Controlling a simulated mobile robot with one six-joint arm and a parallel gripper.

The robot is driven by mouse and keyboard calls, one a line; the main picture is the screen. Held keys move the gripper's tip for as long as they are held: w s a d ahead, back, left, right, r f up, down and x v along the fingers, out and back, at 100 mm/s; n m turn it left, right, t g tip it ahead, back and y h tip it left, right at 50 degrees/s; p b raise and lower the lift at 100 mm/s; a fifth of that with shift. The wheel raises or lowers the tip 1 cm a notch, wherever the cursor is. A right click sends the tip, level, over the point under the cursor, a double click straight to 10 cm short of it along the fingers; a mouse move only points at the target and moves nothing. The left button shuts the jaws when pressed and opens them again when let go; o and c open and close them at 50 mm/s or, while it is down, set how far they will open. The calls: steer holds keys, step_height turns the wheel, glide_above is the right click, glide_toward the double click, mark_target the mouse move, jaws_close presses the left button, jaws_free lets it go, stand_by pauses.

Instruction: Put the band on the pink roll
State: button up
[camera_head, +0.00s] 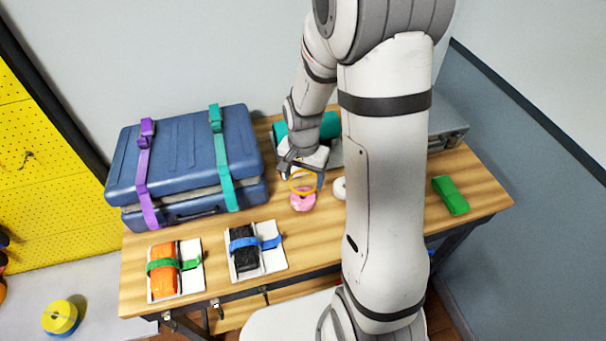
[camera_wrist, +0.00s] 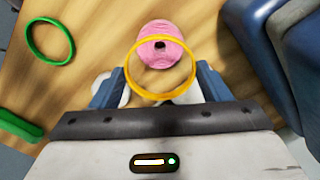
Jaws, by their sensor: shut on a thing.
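My gripper (camera_head: 305,178) is shut on an orange-yellow band (camera_head: 299,191), which is spread as a ring between its fingers. In the wrist view the band (camera_wrist: 161,98) spans the gap between the blue fingertips of my gripper (camera_wrist: 160,74). The pink roll (camera_head: 303,203) stands upright on the wooden table just below the band. In the wrist view the pink roll (camera_wrist: 166,30) shows its dark centre hole, and the band's far edge crosses in front of it. The band is not around the roll; I cannot tell the exact gap.
A blue suitcase (camera_head: 180,150) with purple and teal straps stands left. Two white trays (camera_head: 192,283) (camera_head: 273,262) with strapped rolls lie at the front. A white roll (camera_head: 340,190) is right of the pink one. A green block (camera_head: 450,195) lies right. A green ring (camera_wrist: 36,52) shows too.

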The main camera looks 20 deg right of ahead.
steer(key=shift+f+b, duration=1.6)
steer(key=shift+f, duration=0.75)
steer(key=shift+s+a+f, duration=0.1)
steer(key=shift+s+a, duration=0.05)
steer(key=shift+s, duration=0.05)
steer(key=shift+f+b, duration=1.1)
steer(key=shift+b, duration=0.25)
stand_by(0.8)
steer(key=o, duration=1)
steer(key=shift+r, duration=0.15)
steer(key=shift+r+p, duration=2.85)
steer(key=shift+r, duration=1.05)
